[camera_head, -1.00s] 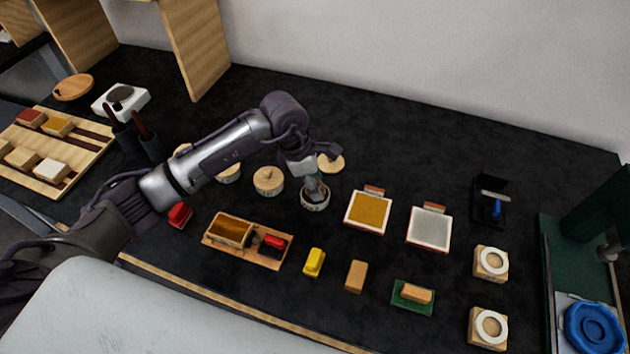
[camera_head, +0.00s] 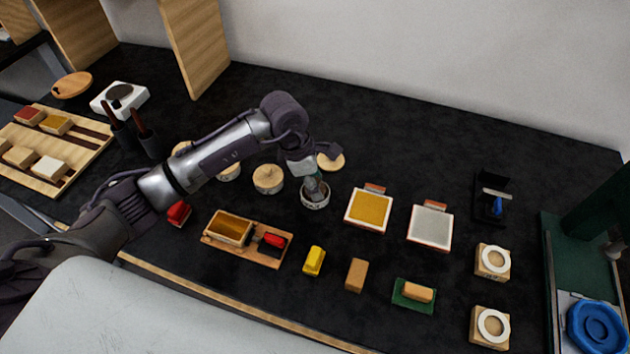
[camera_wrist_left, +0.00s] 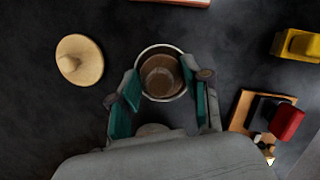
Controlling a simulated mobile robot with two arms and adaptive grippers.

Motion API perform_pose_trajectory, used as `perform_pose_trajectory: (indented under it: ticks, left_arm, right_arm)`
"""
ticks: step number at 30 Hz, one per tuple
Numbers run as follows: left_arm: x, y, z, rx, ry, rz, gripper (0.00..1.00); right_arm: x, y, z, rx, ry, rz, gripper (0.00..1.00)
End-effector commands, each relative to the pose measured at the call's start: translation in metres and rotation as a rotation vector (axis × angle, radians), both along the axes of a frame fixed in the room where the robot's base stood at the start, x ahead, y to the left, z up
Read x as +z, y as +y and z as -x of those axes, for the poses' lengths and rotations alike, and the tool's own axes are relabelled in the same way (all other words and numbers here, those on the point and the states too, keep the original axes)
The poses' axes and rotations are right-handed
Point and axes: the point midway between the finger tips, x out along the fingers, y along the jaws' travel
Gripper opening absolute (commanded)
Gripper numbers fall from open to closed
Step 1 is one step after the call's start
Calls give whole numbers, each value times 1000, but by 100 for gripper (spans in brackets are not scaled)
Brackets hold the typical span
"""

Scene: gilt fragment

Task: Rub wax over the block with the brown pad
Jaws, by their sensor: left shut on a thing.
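My left gripper (camera_head: 312,184) points down into a small round tin (camera_head: 315,204). The tin also shows in the left wrist view (camera_wrist_left: 163,97), between and just beyond the fingers. A golden-brown block (camera_head: 229,228) lies on a wooden board (camera_head: 272,261), left of and nearer than the tin; I cannot tell if this is the task's block. My right gripper is not in view.
A red-and-black tool (camera_head: 272,243) lies on the same board. A yellow block (camera_head: 314,261), a brown block (camera_head: 356,275) and a green pad (camera_head: 402,301) stand along the front. A yellow tray (camera_head: 368,210) is right of the tin. Wooden lids (camera_head: 268,179) stand behind.

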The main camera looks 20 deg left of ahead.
Motion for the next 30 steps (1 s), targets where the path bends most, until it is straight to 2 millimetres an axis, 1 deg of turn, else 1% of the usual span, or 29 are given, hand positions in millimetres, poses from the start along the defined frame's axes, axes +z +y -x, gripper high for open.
perform_pose_trajectory:
  ticks: [30]
  left_arm:
    - [-2,0,0,0,1,-1,20]
  right_arm:
    - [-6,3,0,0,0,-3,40]
